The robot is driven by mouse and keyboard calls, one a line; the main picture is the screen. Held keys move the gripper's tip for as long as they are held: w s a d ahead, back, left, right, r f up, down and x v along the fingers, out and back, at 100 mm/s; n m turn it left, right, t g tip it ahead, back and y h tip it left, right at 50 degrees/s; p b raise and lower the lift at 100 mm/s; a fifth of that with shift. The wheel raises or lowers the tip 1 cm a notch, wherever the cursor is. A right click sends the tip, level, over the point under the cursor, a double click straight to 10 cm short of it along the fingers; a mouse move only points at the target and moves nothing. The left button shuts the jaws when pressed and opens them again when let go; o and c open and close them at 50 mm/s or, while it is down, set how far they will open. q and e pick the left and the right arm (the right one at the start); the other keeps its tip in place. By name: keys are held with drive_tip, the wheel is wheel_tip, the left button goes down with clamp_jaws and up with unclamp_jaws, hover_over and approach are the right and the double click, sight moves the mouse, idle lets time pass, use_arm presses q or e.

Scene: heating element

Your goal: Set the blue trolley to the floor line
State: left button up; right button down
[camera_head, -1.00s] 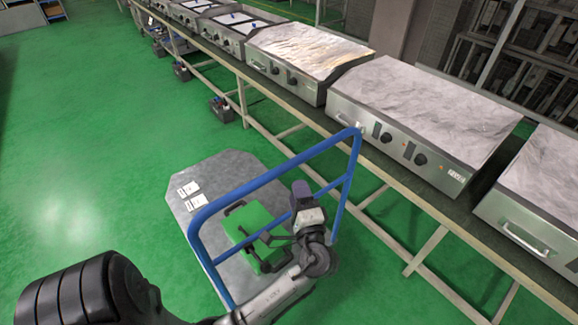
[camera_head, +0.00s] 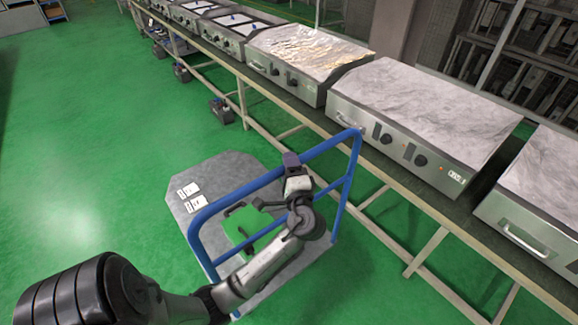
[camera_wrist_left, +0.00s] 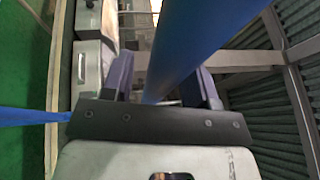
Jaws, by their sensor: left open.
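The blue trolley has a grey platform (camera_head: 215,178) and a blue tubular handle frame (camera_head: 325,147). It stands on the green floor beside the long bench. My left gripper (camera_head: 291,160) is at the handle's top bar, and its jaws are open. In the left wrist view the blue bar (camera_wrist_left: 195,40) runs between the two dark fingers of the left gripper (camera_wrist_left: 164,80). Whether a finger touches the bar is unclear. My left arm hides part of the handle and platform. No floor line is distinguishable. My right gripper is out of view.
A green case (camera_head: 243,228) lies on the platform, partly behind my arm. The bench (camera_head: 400,185) with several metal heating units (camera_head: 420,110) runs along the trolley's right side. Open green floor (camera_head: 90,130) lies to the left.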

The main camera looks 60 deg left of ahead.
use_arm(q)
drive_tip(key=shift+c, duration=0.4)
drive_tip(key=c, duration=0.9)
clamp_jaws()
drive_tip(key=shift+d, duration=0.15)
